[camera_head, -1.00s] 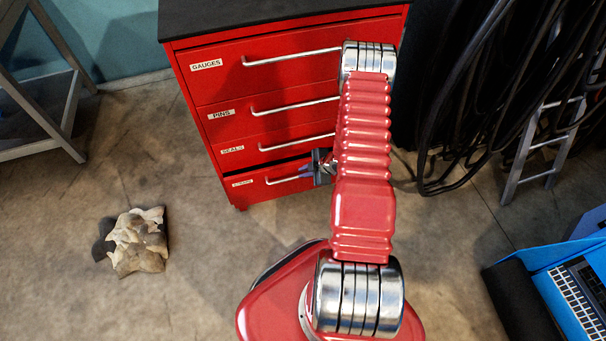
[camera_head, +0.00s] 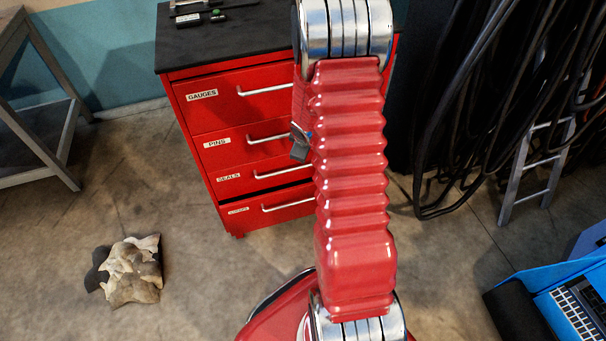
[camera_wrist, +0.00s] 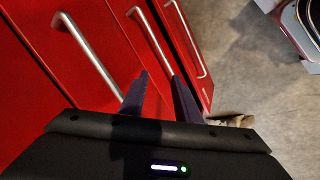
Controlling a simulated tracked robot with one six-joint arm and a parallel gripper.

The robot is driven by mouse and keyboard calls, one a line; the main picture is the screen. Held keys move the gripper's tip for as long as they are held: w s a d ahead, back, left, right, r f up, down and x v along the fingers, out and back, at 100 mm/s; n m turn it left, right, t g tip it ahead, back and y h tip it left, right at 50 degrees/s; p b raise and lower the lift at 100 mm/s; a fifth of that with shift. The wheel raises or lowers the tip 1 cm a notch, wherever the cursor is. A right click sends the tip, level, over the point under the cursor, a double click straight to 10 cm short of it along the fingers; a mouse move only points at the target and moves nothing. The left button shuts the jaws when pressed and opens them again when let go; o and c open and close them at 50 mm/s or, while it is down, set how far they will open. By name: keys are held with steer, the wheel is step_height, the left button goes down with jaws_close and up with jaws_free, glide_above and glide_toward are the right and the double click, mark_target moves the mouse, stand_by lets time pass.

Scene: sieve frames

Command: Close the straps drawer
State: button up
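The red cabinet (camera_head: 220,110) has stacked drawers with bar handles. The bottom drawer (camera_head: 275,220) has a label too small to read; the ones above read GAUGES, PINS and SEALS. A dark gap along its top edge shows the bottom drawer standing slightly out. My gripper (camera_head: 300,142) is in front of the PINS drawer area, above the bottom drawer, mostly hidden by my arm. In the wrist view my gripper (camera_wrist: 160,92) has its two fingers apart with nothing between them. The bottom drawer (camera_wrist: 188,50) is the rightmost front there, and the fingers appear clear of the handles.
Small tools (camera_head: 203,16) lie on the black cabinet top. A crumpled cloth-like heap (camera_head: 130,272) lies on the floor at left. Black cables (camera_head: 450,100) and a ladder (camera_head: 530,170) stand at right, with a blue case (camera_head: 560,275) nearer.

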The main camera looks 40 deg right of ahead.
steer(key=s+a+r+m, duration=0.2)
steer(key=a+r, duration=0.4)
steer(key=r, duration=0.5)
steer(key=s+a+r+m, duration=0.2)
steer(key=a+r, duration=0.4)
steer(key=r, duration=0.4)
steer(key=s+a+r+m+y, duration=0.1)
steer(key=s+a+r, duration=0.4)
steer(key=s+a, duration=0.3)
steer(key=s+a+r+m+t+y, duration=0.1)
steer(key=s+a+r, duration=0.5)
steer(key=s+a, duration=0.3)
steer(key=shift+s+a+r+y, duration=0.15)
steer(key=shift+s+a+y, duration=0.05)
steer(key=shift+s+y, duration=0.25)
steer(key=shift+s, duration=0.1)
